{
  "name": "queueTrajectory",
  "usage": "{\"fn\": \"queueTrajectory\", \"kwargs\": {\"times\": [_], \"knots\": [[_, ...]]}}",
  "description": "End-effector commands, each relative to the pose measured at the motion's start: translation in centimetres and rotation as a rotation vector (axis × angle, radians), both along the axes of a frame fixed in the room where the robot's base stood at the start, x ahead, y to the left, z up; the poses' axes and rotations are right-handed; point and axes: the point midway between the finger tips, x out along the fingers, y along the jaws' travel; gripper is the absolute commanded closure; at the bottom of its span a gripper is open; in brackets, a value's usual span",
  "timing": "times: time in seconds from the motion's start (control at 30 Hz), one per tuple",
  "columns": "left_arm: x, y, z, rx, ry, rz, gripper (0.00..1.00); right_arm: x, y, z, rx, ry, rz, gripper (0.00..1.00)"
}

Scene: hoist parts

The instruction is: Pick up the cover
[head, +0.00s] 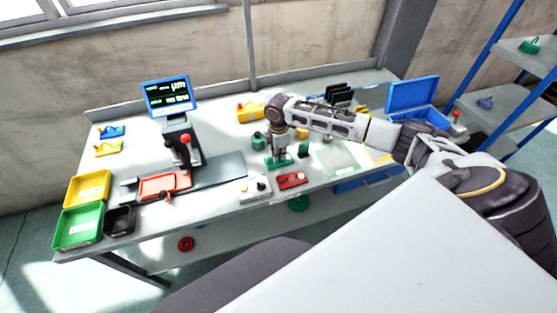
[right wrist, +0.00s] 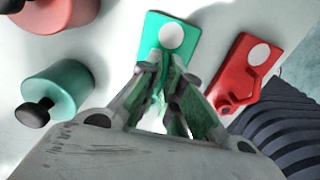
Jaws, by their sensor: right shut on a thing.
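A green piece, a flat plate with a white round spot, lies on the table in the right wrist view (right wrist: 183,38) and in the head view (head: 270,163). It is likely the cover. My right gripper, seen in the head view (head: 281,154) and in the right wrist view (right wrist: 167,85), points down and is shut on the raised part of this piece. The fingers hide most of that part. A similar red piece (right wrist: 245,68) lies just to the right, apart from the gripper; it also shows in the head view (head: 292,180). My left gripper is not in view.
A green cylinder with a black knob (right wrist: 58,92) and a red cylinder (right wrist: 60,12) stand left of the gripper. A white box with buttons (head: 255,187) is at the table's front. A press with a screen (head: 170,97) and yellow (head: 88,187) and green bins (head: 79,226) are left.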

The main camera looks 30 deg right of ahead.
Motion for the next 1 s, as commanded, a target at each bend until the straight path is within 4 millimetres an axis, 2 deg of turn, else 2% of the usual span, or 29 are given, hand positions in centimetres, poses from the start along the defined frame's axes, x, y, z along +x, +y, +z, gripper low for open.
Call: {"fn": "queueTrajectory", "kwargs": {"times": [0.2,0.37,0.8,1.0], "knots": [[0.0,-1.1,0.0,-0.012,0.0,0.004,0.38,0.1,0.0,0.3,0.001,-0.002,0.0,1.0],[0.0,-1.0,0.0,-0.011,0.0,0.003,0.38,0.1,0.0,1.3,0.0,-0.003,0.0,1.0],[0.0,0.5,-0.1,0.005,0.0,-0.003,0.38,0.1,0.0,7.3,0.001,-0.003,0.0,1.0],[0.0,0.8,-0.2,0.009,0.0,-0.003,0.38,0.1,0.0,9.4,0.001,-0.002,0.0,1.0]]}}
